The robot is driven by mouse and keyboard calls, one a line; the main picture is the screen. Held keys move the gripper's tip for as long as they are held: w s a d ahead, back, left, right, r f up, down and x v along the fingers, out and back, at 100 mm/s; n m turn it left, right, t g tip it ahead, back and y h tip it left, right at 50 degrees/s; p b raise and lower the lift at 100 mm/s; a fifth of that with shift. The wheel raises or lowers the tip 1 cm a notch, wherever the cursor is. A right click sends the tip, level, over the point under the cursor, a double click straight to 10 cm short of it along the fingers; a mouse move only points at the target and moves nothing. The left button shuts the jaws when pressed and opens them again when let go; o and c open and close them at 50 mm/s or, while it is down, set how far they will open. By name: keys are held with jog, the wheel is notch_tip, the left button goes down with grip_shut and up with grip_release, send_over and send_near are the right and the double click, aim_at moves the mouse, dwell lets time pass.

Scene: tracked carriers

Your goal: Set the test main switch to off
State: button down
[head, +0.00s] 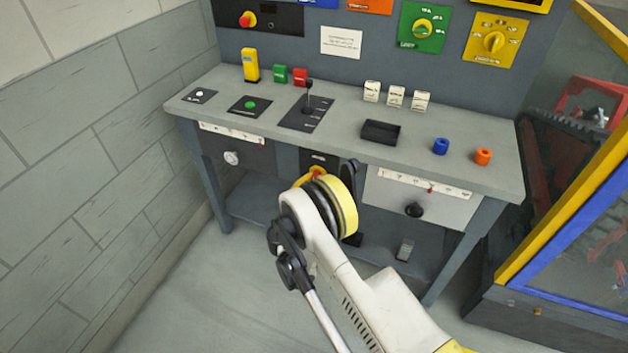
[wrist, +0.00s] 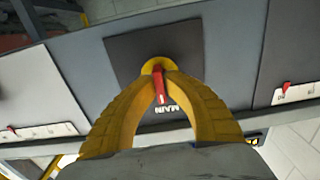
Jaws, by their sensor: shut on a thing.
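The main switch is a yellow disc (wrist: 156,65) with a red handle (wrist: 159,88) on a dark panel labelled MAIN (wrist: 190,52). In the wrist view the handle runs nearly up and down. My gripper (wrist: 160,80) has its two yellow fingers closed in on the handle from both sides, with their tips at the disc. In the head view the switch's red and yellow (head: 316,174) shows just beyond my wrist, below the console's front edge. My arm hides most of my gripper there. No on or off marks are readable.
The console top (head: 350,118) carries a lever (head: 309,92), a black tray (head: 381,132) and several buttons. A yellow-framed enclosure (head: 555,150) stands at the right; a block wall is at the left.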

aim_at(314, 175)
jog(key=shift+r, duration=0.1)
jog(key=c, duration=1.5)
grip_release()
jog(key=shift+r, duration=0.1)
notch_tip(314, 175, up, 10)
jog(key=shift+f, duration=0.1)
jog(key=shift+s, duration=0.1)
